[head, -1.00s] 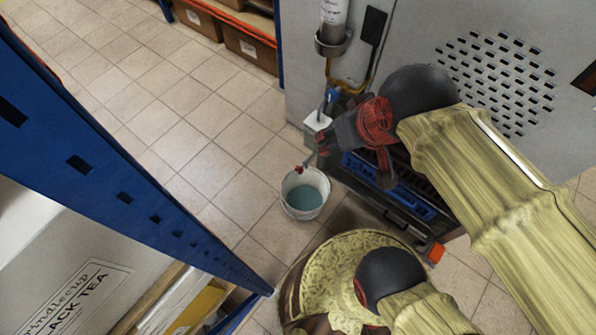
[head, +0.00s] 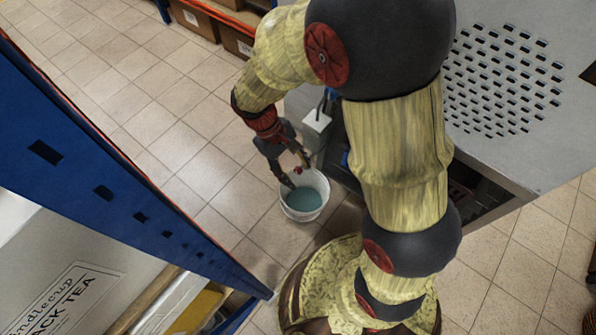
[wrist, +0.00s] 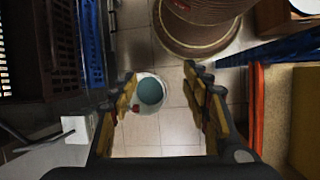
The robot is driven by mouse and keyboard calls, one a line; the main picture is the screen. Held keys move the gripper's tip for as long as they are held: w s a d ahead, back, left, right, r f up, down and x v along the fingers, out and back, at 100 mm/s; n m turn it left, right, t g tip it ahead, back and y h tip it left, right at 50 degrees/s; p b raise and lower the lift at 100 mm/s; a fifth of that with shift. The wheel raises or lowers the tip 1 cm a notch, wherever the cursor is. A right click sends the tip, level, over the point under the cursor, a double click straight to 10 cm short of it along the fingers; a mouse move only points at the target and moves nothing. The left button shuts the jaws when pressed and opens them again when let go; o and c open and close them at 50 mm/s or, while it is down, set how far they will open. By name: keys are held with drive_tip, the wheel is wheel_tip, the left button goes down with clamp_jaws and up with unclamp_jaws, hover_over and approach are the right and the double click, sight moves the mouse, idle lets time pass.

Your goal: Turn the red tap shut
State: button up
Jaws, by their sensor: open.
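The red tap (head: 297,170) is a small red shape above the bucket in the head view. My gripper (head: 296,176) hangs over the bucket beside it with its fingers apart. In the wrist view the red tap (wrist: 135,107) shows small, close to the left finger of my open gripper (wrist: 160,74). Nothing is held between the fingers. The tap's spout and pipe are mostly hidden, and I cannot tell whether the finger touches the tap. A white bucket (head: 284,207) with teal liquid stands on the floor below.
A white box (head: 317,126) sits beside my gripper at the grey cabinet (head: 500,155) with a perforated side. A blue rack upright (head: 120,205) runs along the left, with a tea carton (head: 60,285) below. Tiled floor is open behind the bucket.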

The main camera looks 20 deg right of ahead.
wheel_tip(320, 180, down, 20)
drive_tip(key=w+f+n+h+b, duration=0.1)
drive_tip(key=w+n+h, duration=0.1)
drive_tip(key=n+h, duration=0.45)
drive_tip(key=n+t+h+b, duration=0.2)
drive_tip(key=n+t+h, duration=0.3)
drive_tip(key=n+t, duration=1.2)
approach(296, 172)
drive_tip(key=w+d+r+n+g, duration=0.2)
drive_tip(key=w+n+g, duration=0.1)
drive_tip(key=n+g, duration=0.1)
drive_tip(key=b+x, duration=0.1)
drive_tip(key=x, duration=0.6)
drive_tip(key=shift+w+d+r, duration=0.1)
drive_tip(key=shift+w+d, duration=0.1)
drive_tip(key=shift+c, duration=0.8)
drive_tip(key=c, duration=1)
